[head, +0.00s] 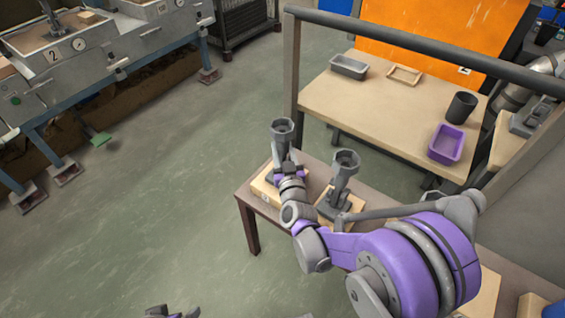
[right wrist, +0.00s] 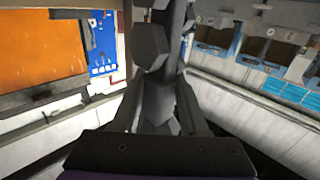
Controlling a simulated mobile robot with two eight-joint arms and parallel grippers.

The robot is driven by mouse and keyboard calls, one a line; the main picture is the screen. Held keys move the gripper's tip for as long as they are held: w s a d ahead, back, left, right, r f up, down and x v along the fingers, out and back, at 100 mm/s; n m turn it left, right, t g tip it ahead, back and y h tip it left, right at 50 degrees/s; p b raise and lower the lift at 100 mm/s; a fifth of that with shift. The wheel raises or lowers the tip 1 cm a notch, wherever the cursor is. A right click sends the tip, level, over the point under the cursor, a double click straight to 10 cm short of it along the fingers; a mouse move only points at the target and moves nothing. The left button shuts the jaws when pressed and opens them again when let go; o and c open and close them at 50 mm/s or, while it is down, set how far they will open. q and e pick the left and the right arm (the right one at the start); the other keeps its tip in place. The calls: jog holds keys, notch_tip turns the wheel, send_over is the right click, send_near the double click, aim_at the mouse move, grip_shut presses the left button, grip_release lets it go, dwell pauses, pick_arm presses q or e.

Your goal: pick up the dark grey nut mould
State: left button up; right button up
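Two grey moulds with round cup tops stand on pale blocks on the low brown table. The left one (head: 283,131), which I take for the nut mould, has my right gripper (head: 289,169) at its stem; the other (head: 346,160) stands just right of it. In the right wrist view, the fingers of my right gripper (right wrist: 165,80) lie on both sides of a dark piece with hexagonal faces (right wrist: 152,45), with no clear gap seen. The gripper looks shut on it. The mould's lower part is partly hidden. My left gripper (head: 172,312) barely shows at the bottom edge, cut off.
The low table (head: 254,205) has a block (head: 531,306) at its right end. Behind a dark rail (head: 420,70), a pale table (head: 370,115) holds a grey tray (head: 349,66), a wooden frame (head: 404,75), a dark cup (head: 462,107) and a purple tray (head: 446,144). Open floor lies left.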

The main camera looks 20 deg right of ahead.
grip_shut()
dwell(0.9)
